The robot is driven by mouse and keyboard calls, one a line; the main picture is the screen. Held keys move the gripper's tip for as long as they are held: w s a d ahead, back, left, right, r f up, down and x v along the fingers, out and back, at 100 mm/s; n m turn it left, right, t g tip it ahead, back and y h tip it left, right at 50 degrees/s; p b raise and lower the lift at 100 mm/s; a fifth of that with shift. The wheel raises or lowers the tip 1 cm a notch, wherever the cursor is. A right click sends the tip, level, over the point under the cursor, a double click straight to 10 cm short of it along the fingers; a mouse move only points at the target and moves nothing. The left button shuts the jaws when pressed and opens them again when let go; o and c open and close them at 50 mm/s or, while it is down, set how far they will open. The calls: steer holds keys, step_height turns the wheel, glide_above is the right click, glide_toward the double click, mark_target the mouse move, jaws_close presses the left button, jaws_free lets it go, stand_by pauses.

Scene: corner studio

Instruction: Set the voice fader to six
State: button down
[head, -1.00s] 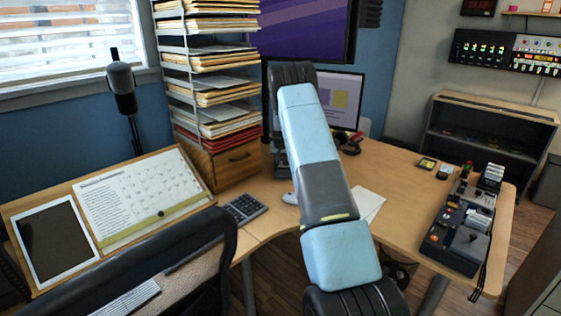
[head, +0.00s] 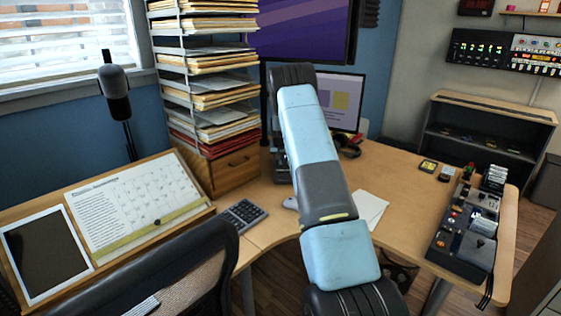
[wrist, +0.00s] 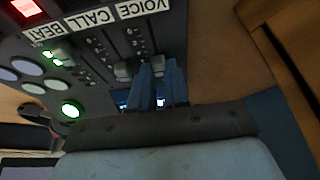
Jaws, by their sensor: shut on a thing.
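In the wrist view a dark control panel (wrist: 95,75) carries upside-down white labels reading VOICE (wrist: 142,7), CALL and BEAT. Slots with scale marks run below the labels. My gripper (wrist: 157,68) has its two blue fingers close together at the panel, below and slightly right of the VOICE label. It is shut on a small cap, apparently the voice fader, mostly hidden between the fingers. A grey fader cap (wrist: 124,71) stands just left of the fingers. In the head view my arm hides the gripper and most of this panel.
Lit green buttons (wrist: 70,109) and a red light (wrist: 25,7) are on the panel's left. In the head view, a paper rack (head: 205,80) stands left of my arm, a monitor (head: 340,105) behind it and another console (head: 463,240) at the desk's right end.

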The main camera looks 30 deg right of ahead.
steer(key=shift+a, duration=0.25)
steer(key=shift+d, duration=0.15)
steer(key=c, duration=1.1)
jaws_free()
steer(key=shift+d, duration=0.15)
steer(key=shift+r, duration=0.1)
steer(key=v, duration=1.3)
steer(key=shift+r, duration=0.25)
